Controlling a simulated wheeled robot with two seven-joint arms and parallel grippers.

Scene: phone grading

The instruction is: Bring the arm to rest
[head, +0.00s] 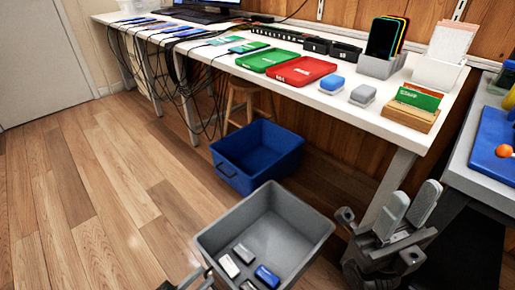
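My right gripper (409,208) is at the lower right, in front of the long white table. Its two pale finger pads point up and stand apart, with nothing between them. Of my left gripper (194,280), only a small dark part shows at the bottom edge, by the left corner of the grey bin (318,232). Its fingertips cannot be made out, so its opening is unclear.
The white table (340,98) carries green (267,59) and red (300,71) trays. Another table (480,165) is at right. Floor is clear at left.

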